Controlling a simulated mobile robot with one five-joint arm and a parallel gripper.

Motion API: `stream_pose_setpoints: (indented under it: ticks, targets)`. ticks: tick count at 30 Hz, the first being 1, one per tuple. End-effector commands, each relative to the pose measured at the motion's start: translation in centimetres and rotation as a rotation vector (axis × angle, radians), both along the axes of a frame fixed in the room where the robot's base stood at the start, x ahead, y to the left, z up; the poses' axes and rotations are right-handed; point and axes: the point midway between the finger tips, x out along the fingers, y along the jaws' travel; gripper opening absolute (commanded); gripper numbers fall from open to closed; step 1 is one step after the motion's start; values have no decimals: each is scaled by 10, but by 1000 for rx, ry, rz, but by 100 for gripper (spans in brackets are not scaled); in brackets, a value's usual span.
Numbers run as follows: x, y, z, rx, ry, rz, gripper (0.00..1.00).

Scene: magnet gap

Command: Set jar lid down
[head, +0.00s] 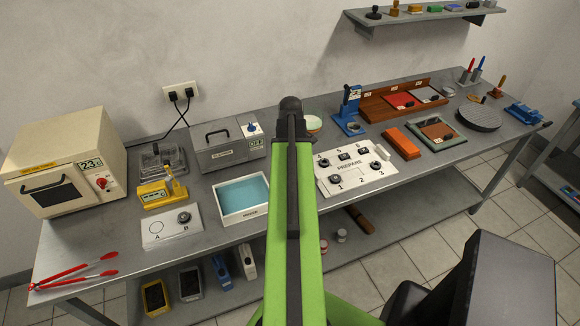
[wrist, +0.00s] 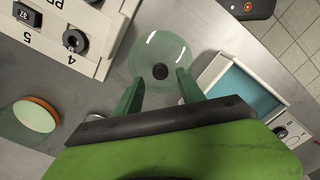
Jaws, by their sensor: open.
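The jar lid (wrist: 150,50), a clear greenish disc with a black knob (wrist: 160,72), lies over the grey bench in the wrist view. It appears to rest flat on the bench, though its exact height is hard to tell. My gripper (wrist: 157,79) is open, its two green fingers apart on either side of the knob and overlapping the lid's near edge. No finger visibly touches the knob. A round glass jar-like thing with an orange rim (wrist: 36,115) stands to the left. In the head view my own arm hides the lid and my gripper.
The white PREPARE panel (head: 350,178) lies right of my arm, and a white tray of blue liquid (head: 243,195) left of it. A grey box (head: 228,145) stands behind the tray. A plate marked A and B (head: 168,228) lies farther left. Bare bench surrounds the lid.

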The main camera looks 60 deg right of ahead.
Motion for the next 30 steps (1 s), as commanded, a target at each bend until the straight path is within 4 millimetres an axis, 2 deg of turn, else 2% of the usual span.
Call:
stream_pose_setpoints:
  ticks: [1,3,6,9,20,23,26,29,30]
  targets:
    - [0,0,25,0,0,0,46]
    - [0,0,42,0,0,0,46]
    - [0,0,62,0,0,0,46]
    - [0,0,74,0,0,0,46]
    - [0,0,74,0,0,1,46]
    - [10,8,74,0,0,1,46]
    - [52,46,74,0,0,-1,46]
    - [114,119,74,1,0,-17,46]
    - [137,155,74,0,0,-25,46]
